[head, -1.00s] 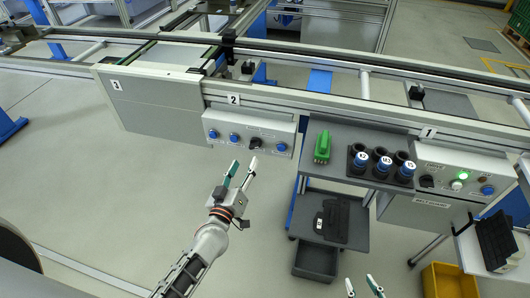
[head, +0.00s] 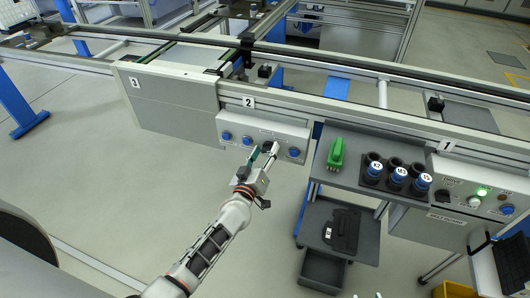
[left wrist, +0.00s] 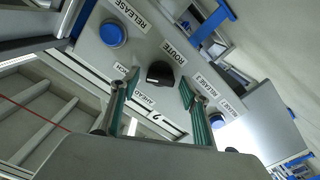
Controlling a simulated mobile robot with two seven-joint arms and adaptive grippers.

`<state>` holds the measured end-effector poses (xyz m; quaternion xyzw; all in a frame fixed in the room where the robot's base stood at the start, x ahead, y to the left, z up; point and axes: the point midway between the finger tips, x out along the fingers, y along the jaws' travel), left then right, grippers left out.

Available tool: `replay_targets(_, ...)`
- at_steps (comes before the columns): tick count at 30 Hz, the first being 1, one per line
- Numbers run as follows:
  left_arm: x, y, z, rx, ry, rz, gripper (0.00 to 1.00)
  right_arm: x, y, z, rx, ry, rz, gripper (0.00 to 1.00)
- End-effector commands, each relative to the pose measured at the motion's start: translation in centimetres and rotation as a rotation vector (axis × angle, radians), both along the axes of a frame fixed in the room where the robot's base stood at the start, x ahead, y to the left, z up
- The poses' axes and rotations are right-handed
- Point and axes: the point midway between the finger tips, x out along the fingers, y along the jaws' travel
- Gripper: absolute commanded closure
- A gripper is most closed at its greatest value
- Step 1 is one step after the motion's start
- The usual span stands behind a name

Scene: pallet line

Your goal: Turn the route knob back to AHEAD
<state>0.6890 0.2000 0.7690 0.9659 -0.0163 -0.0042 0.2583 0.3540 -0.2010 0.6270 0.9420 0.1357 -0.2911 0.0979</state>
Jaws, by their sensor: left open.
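The route knob (head: 266,146) is a dark knob on the grey control box (head: 228,121) under plate 2, among blue buttons. In the left wrist view the black knob (left wrist: 160,74) shows close up, with the word ROUTE at one side and AHEAD (left wrist: 145,98) printed near its other side. I cannot tell for sure where its pointer aims. My left gripper (head: 264,152) is open in front of the box. Its two green-padded fingers (left wrist: 159,84) stand on either side of the knob in the wrist view, with visible gaps. My right gripper does not show clearly now.
A grey shelf cart (head: 345,181) right of the box carries a green item (head: 336,153) and several blue-capped bottles (head: 398,175) in a dark holder. Another control box (head: 465,184) stands further right. The conveyor rail runs behind. The floor left of my arm is clear.

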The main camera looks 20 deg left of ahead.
Motion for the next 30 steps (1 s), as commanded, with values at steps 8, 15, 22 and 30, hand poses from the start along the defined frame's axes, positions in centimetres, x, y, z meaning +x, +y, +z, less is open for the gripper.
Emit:
replay_targets(8,-0.03,-0.03,-0.01,-0.001,0.001,0.000,0.78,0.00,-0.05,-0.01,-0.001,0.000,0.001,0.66)
replay_targets(15,-0.04,-0.02,-0.02,-0.002,0.001,0.000,0.93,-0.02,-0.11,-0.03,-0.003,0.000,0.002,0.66)
replay_targets(22,-0.04,-0.02,-0.02,-0.047,0.002,-0.001,0.92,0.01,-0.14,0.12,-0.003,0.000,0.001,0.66)
replay_targets(30,-0.04,0.06,-0.01,-0.217,0.008,-0.001,0.92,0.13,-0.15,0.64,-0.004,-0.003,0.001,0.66)
